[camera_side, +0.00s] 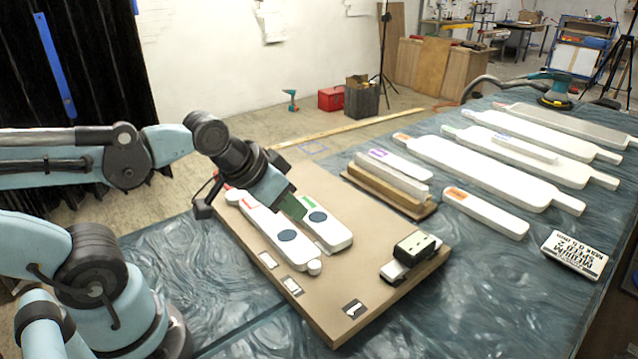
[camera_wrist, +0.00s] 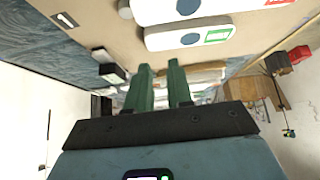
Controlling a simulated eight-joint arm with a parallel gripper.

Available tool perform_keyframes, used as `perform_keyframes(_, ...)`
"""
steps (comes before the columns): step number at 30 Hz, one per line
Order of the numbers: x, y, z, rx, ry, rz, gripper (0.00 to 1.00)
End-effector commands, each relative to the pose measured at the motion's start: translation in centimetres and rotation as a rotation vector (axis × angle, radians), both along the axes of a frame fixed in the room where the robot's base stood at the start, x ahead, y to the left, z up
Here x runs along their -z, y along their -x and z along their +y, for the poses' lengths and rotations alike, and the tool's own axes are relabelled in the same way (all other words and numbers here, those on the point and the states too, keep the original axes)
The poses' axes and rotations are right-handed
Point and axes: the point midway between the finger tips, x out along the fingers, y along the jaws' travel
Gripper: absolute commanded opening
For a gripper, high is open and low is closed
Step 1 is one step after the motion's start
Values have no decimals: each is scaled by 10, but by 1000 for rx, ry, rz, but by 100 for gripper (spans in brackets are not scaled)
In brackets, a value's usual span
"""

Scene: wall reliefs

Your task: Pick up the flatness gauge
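What looks like the flatness gauge, a small black-topped block (camera_side: 417,245) with a white part beside it, sits at the right end of the brown board (camera_side: 330,300). In the wrist view a black block (camera_wrist: 112,73) shows left of my fingers. My gripper (camera_side: 290,205) has green fingers and is over the two white paddle-shaped pieces at the board's left, well apart from the block. In the wrist view the fingers of my gripper (camera_wrist: 161,72) are apart with nothing between them. The fingertips are partly hidden in the side view.
The white pieces carry dark blue dots, one with a red mark (camera_side: 262,218), one with a green mark (camera_side: 327,228). Stacked bars (camera_side: 390,185), a single white bar (camera_side: 485,213) and several long white boards lie right. A printed sign (camera_side: 575,254) lies at the table's right.

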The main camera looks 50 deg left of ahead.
Motion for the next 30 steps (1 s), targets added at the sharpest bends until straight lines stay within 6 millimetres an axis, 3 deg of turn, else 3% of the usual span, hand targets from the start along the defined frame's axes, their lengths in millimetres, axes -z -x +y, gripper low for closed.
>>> perform_keyframes(1, 0, 0, 0, 0, 0, 0, 29)
perform_keyframes(11, 0, 0, 0, 0, 0, 0, 79)
perform_keyframes(22, -5, -5, -2, 3, 4, 15, 79)
perform_keyframes(30, -37, -45, -25, 16, 29, 154, 79)
